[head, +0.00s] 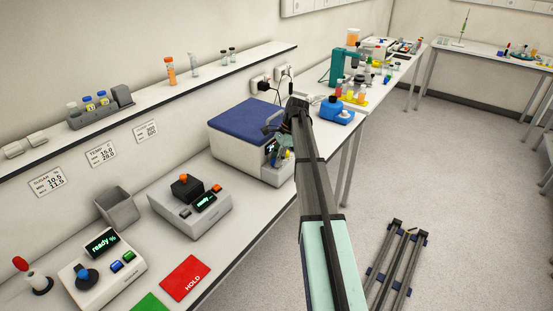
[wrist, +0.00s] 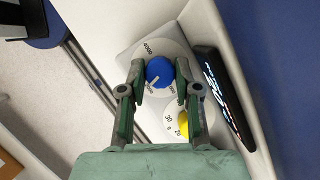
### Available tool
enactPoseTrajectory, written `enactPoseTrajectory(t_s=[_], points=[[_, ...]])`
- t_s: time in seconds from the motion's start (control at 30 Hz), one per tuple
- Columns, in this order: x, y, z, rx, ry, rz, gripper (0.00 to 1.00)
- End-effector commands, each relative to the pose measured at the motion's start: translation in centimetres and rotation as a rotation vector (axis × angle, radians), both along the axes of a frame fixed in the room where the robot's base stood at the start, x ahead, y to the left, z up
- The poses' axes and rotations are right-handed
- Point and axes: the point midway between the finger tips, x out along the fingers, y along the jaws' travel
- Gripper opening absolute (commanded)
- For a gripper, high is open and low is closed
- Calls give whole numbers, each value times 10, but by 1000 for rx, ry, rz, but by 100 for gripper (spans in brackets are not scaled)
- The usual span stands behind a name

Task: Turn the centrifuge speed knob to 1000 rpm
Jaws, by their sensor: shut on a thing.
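The centrifuge is a white box with a blue lid (head: 250,117), standing at the far end of the near bench in the head view. My gripper (head: 277,155) is at its front right side, where my arm partly hides the panel. In the wrist view my gripper (wrist: 159,76) has one finger on each side of the blue speed knob (wrist: 158,71) and is shut on it. A pale pointer line on the knob points toward the lower left of the picture. The dial around it reads 4000 at the upper left; the other numbers are too small to read surely.
A yellow knob (wrist: 183,124) with its own dial sits just below the blue one, close to my right finger. A dark lit display (wrist: 222,97) is to the right. In the head view, a grey device (head: 190,207) stands nearer on the bench.

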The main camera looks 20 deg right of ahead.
Motion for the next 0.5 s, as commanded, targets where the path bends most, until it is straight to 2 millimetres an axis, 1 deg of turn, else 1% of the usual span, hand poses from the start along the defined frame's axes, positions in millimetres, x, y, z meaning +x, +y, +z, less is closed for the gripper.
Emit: enactPoseTrajectory(t_s=[0.2, 0.5], points=[[1, 0, -1, 0, 3, 167, 0], [1, 0, -2, -1, 3, 302, 0]])
